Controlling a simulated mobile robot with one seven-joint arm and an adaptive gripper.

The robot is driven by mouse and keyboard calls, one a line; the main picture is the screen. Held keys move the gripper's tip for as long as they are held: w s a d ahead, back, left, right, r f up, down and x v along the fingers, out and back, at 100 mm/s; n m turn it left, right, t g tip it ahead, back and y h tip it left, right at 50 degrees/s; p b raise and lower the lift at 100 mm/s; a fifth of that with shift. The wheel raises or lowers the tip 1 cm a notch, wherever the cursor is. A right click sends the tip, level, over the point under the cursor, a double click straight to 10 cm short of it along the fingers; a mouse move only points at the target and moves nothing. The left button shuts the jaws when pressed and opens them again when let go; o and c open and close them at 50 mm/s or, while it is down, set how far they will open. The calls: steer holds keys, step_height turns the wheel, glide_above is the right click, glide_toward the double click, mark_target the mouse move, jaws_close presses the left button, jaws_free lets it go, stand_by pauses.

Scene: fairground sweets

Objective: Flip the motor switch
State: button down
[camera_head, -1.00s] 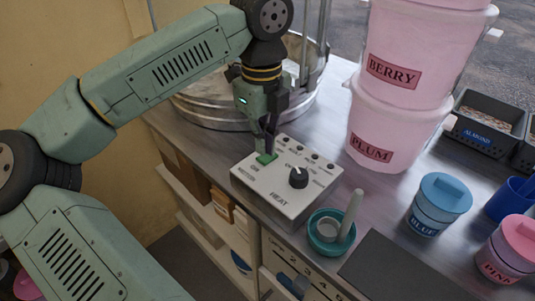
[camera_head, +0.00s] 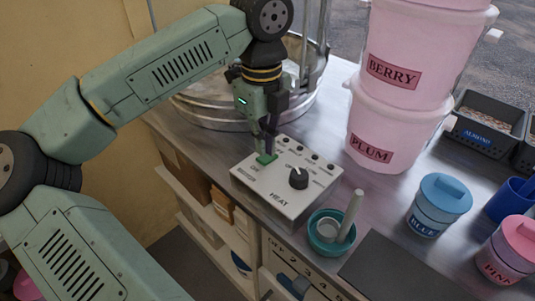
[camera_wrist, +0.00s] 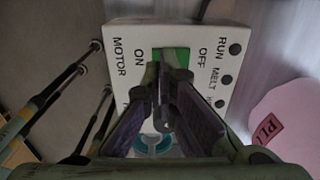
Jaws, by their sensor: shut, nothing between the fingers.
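The control box (camera_head: 262,192) is a white panel on the metal counter. Its green motor switch (camera_head: 266,159) sits at the upper left of the panel, and the same switch shows in the wrist view (camera_wrist: 178,56) between the words ON and OFF. My gripper (camera_head: 267,150) points down at the switch with its fingers shut and empty. Its fingertips (camera_wrist: 166,72) cover part of the switch; whether they touch it I cannot tell. Which way the switch is tipped is also unclear.
A black heat knob (camera_head: 298,178) is on the same panel. A teal bowl (camera_head: 322,246) with a pale stick stands in front. Pink tubs (camera_head: 390,130) stand to the right, a blue jar (camera_head: 440,203) farther right. A round metal pan (camera_head: 215,112) is behind my gripper.

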mark_target(263, 159)
steer(key=shift+f+b, duration=0.95)
steer(key=shift+f, duration=0.15)
stand_by(0.3)
steer(key=shift+r+p, duration=2.05)
steer(key=shift+r, duration=1.5)
